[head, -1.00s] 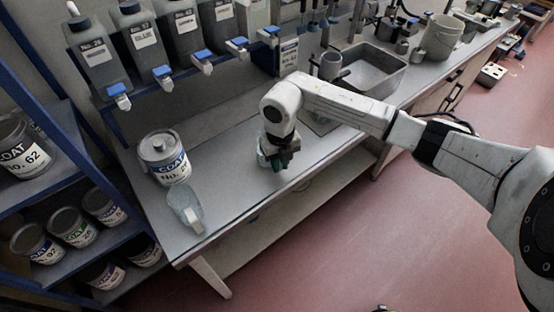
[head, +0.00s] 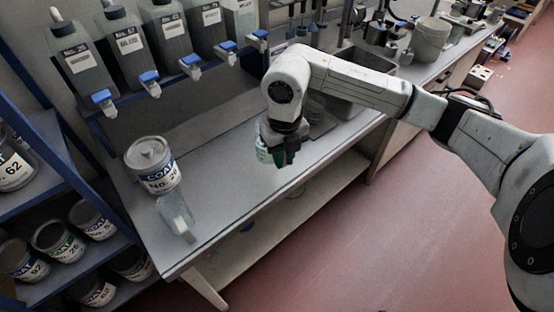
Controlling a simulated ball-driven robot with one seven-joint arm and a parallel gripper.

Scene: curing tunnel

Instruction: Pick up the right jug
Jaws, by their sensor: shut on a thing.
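My gripper (head: 283,159) is shut on the right jug (head: 263,148), a pale see-through vessel mostly hidden behind the fingers and wrist. The jug seems to be held a little above the bench top, though the gap under it is hard to see. The left jug (head: 176,214), clear with a pale handle, stands on the bench near its front left edge, well apart from my gripper.
A COAT can (head: 153,168) stands behind the left jug. Several bottles with blue taps (head: 149,77) line the rack above the bench (head: 225,180). A sink (head: 368,62) and a bucket (head: 432,40) are farther right. The bench between the two jugs is clear.

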